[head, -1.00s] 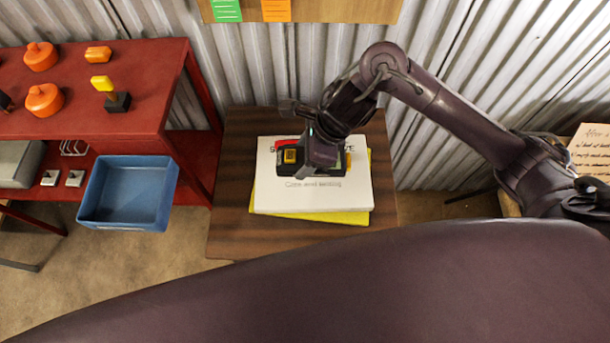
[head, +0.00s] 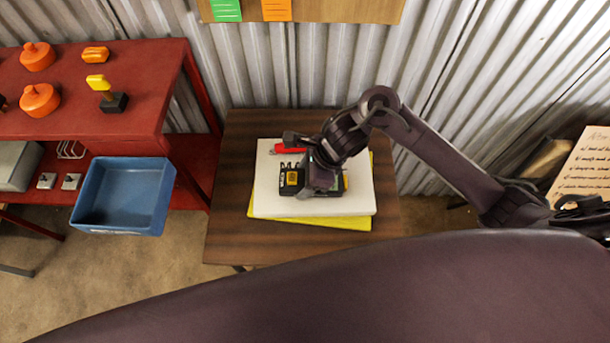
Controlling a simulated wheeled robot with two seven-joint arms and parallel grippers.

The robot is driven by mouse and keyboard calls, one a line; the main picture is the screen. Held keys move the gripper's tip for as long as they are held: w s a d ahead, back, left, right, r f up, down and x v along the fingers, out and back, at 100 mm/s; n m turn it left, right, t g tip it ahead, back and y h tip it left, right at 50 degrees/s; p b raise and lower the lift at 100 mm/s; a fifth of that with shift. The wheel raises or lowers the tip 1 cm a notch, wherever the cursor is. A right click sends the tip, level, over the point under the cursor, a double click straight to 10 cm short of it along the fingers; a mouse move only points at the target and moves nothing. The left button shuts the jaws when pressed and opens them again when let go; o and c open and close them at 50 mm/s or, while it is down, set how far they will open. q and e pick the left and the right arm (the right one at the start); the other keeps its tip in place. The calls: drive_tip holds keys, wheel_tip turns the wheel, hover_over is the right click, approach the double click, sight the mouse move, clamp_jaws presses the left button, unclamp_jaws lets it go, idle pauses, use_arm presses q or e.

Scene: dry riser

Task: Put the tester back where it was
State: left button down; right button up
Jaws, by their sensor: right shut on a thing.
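The tester (head: 290,182), a black device with a yellow square on it, is over the white book (head: 345,204) on the small wooden table (head: 230,215). My right gripper (head: 318,180) is shut on the tester from above and hides its right part. I cannot tell whether the tester touches the book or hangs just above it. A red item (head: 288,148) lies at the book's back edge, behind the tester. My left gripper is not in view.
A yellow book (head: 262,217) lies under the white one. A blue bin (head: 125,225) and a red shelf (head: 150,85) with orange knobs stand at the left. A corrugated wall (head: 290,75) closes off the back. The table's front strip is bare.

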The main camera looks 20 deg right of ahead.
drive_tip(key=o, duration=1.1)
drive_tip(key=shift+f, duration=0.1)
drive_tip(key=shift+o, duration=0.2)
drive_tip(key=shift+r+p, duration=0.3)
drive_tip(key=shift+p, duration=0.1)
drive_tip(key=v, duration=1.1)
drive_tip(key=shift+d+r+p, duration=0.2)
drive_tip(key=shift+r+p, duration=0.15)
